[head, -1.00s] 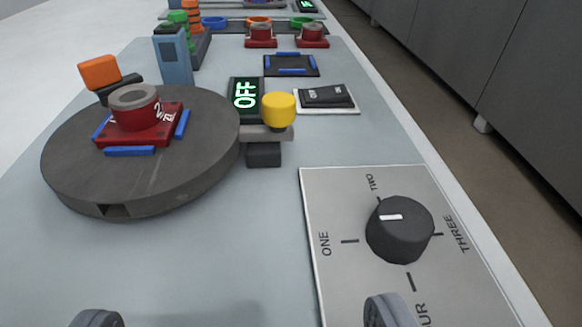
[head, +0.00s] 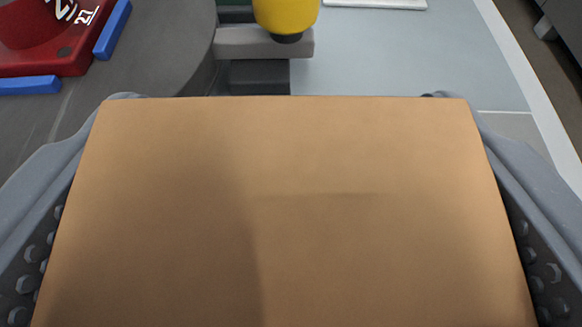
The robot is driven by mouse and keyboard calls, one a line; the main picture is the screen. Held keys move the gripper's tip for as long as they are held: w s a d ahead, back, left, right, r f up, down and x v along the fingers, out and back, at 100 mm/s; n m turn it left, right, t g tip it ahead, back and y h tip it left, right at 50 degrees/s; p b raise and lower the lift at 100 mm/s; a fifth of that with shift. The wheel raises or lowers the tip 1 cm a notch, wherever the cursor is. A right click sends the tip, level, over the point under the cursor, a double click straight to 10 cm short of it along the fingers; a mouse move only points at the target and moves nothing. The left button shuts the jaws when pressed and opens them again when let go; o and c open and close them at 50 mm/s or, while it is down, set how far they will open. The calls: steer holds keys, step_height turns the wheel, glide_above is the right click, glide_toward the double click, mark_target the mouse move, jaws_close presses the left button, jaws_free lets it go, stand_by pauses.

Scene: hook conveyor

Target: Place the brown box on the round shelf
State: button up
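The brown box (head: 285,215) fills the lower middle of the head view, with its plain flat face toward me. My gripper (head: 283,99) has one finger along each side of the box, both against its edges, so it is shut on the box. The fingertips are mostly hidden behind the top corners. A dark grey round platform (head: 150,50) shows in part at the upper left. I cannot tell for sure whether it is the round shelf. The box covers what lies below and behind it.
A red part (head: 35,50) with white markings sits on the round platform between blue tabs (head: 113,28). A yellow button (head: 286,14) on a grey bracket (head: 262,42) stands just beyond the box. Pale bench surface (head: 410,60) is clear at the upper right.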

steer(key=shift+f, duration=0.95)
steer(key=shift+r, duration=0.1)
steer(key=o, duration=1)
steer(key=shift+o, duration=0.2)
steer(key=p+v, duration=0.1)
steer(key=v, duration=1)
steer(key=shift+r, duration=0.15)
steer(key=shift+s, duration=0.5)
